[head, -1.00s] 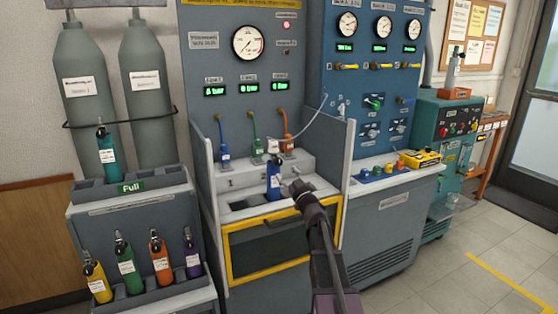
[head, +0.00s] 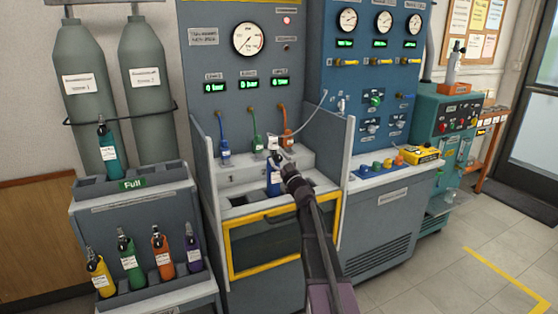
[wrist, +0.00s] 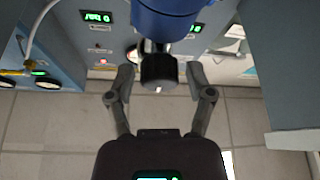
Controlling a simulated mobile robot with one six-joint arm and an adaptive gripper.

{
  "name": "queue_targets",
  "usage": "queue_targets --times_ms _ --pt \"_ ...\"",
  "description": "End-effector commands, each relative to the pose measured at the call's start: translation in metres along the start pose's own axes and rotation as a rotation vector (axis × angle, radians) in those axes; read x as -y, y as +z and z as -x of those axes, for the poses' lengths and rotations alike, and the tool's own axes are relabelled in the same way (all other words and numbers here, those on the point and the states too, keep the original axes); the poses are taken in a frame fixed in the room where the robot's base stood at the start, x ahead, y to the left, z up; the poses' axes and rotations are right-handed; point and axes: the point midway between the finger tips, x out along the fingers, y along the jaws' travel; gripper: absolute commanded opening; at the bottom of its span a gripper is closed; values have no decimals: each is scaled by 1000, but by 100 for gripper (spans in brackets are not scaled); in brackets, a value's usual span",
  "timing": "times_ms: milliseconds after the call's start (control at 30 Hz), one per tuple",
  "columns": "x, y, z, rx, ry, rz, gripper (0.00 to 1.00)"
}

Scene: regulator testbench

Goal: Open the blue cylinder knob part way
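The blue cylinder (head: 273,184) stands upright in the recessed bay of the testbench. In the wrist view its blue body (wrist: 165,22) fills the top centre, and its black knob (wrist: 158,71) points toward my gripper (wrist: 160,80). The two fingers are spread, one on each side of the knob, with a visible gap on both sides. In the head view my gripper (head: 287,173) is close against the right side of the cylinder's top and hides part of it.
Side panels (head: 335,160) flank the bay. Blue, green and orange hose fittings (head: 257,142) hang behind the cylinder. A rack (head: 130,215) with several coloured cylinders is at left. A yellow box (head: 418,157) sits on the bench at right.

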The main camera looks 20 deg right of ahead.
Motion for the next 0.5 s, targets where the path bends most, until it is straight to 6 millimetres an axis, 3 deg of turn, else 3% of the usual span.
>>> queue_targets --times_ms 33,167,500 --pt "0 0 0 0 0 0 39" --pt "0 0 0 0 0 0 0" --pt "0 0 0 1 -9 21 0"
